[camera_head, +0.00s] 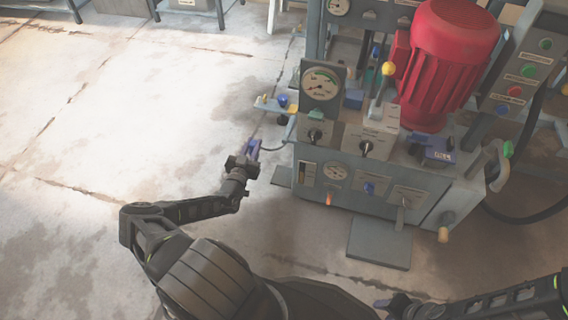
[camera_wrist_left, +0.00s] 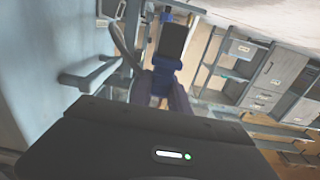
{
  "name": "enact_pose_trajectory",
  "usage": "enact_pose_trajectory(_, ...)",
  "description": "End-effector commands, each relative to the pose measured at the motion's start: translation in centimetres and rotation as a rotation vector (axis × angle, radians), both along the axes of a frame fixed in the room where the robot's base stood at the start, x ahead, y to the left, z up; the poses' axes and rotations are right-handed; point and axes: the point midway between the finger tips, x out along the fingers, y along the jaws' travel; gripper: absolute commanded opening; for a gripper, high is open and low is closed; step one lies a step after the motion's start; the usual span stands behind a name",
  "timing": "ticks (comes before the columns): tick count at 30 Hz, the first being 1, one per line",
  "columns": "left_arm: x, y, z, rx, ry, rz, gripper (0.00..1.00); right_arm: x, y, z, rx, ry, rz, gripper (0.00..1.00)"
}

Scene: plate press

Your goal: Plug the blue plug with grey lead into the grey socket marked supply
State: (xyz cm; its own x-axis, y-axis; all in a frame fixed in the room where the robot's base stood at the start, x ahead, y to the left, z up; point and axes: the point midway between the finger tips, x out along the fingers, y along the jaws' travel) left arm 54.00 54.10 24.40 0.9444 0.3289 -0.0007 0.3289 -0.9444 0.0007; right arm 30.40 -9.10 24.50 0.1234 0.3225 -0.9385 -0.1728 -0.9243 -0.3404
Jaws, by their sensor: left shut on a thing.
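The blue plug (camera_wrist_left: 167,63) is between the fingers of my left gripper (camera_wrist_left: 160,88) in the left wrist view, with a dark block at its far end. In the head view my left gripper (camera_head: 249,154) is shut on it, out over the floor to the left of the press. The grey lead (camera_head: 272,149) runs right from there toward the machine; a grey curve of it (camera_wrist_left: 121,40) shows in the wrist view. I cannot pick out the socket marked supply; the labels are too small to read. My right gripper (camera_head: 384,303) is low at the bottom edge, its jaws unclear.
The press (camera_head: 380,185) has gauges, knobs, levers and a red motor (camera_head: 448,60). A small ledge (camera_head: 272,106) with a blue part sticks out at its left. A control panel (camera_head: 520,75) stands right. Open floor (camera_head: 130,120) lies left.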

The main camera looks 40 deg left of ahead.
Motion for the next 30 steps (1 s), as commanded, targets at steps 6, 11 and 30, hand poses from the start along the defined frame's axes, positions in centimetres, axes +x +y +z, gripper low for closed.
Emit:
enact_pose_trajectory(6,2.1,-6.1,0.0,-0.005,-0.003,-0.002,0.00,0.0,0.0,0.0,0.000,0.001,0.000,0.36)
enact_pose_trajectory(11,3.4,-9.5,0.0,-0.003,-0.002,-0.002,0.00,0.0,0.0,-0.2,0.000,0.000,0.000,0.36)
enact_pose_trajectory(30,3.6,-10.3,-2.6,0.001,-0.001,0.001,0.00,0.3,0.0,-1.9,-0.001,-0.007,-0.004,0.36)
